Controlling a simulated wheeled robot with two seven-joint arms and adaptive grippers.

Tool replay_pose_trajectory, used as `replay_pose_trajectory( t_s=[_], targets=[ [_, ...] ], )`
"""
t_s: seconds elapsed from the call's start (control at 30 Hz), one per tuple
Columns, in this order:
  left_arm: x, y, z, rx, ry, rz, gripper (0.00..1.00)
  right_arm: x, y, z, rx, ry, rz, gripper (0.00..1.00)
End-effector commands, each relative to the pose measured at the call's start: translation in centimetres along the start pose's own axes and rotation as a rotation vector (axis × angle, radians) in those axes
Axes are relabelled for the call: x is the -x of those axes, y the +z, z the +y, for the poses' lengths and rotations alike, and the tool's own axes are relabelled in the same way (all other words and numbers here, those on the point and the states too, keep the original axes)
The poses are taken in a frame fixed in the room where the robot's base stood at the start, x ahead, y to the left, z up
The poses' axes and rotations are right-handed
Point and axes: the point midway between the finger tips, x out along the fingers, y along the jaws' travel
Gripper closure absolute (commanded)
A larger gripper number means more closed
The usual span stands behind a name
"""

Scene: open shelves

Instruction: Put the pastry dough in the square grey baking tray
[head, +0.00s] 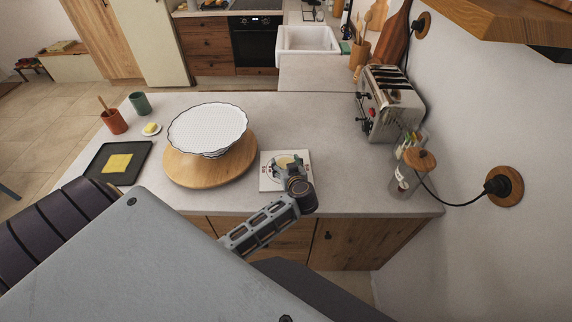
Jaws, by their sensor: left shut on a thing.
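A flat yellow square that looks like the pastry dough (117,162) lies inside the dark grey square baking tray (133,172), at the left of the counter. My left gripper (290,165) is well to the right of the tray, over a white square board (268,183). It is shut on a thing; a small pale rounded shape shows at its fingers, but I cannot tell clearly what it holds. The fingertips are small and partly hidden by the wrist. My right gripper is not in view.
A white fluted dish (207,128) stands on a round wooden board (187,172) between the tray and my gripper. A red cup (115,122), a green cup (140,103) and a butter dish (151,129) stand behind the tray. A toaster (385,105) and a jar (405,180) are at the right.

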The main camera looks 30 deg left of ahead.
Motion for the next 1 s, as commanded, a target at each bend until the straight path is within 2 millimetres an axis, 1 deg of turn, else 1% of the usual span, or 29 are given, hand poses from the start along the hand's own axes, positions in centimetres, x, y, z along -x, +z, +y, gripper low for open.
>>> replay_pose_trajectory(
  t_s=[0.03, 0.1, 0.13, 0.27, 0.77, 1.0],
  targets=[
    [-0.03, 0.41, -0.04, -0.002, -0.001, -0.007, 0.59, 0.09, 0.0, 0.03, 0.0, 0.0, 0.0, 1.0],
    [-0.08, 0.6, -0.05, -0.002, -0.001, -0.008, 0.59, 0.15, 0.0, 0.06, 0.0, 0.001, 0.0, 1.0],
    [-0.08, 0.66, -0.05, -0.002, -0.001, -0.009, 0.29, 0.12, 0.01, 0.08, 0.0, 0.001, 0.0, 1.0],
    [-0.08, 0.82, -0.1, -0.002, -0.002, -0.011, 0.12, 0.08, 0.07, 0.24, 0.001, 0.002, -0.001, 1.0],
    [0.01, 1.2, -0.08, -0.008, -0.001, -0.018, 0.11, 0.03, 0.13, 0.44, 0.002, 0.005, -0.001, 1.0],
    [-0.01, 1.3, -0.08, -0.008, -0.001, -0.018, 0.11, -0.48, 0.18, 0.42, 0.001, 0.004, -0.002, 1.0]
  ],
)
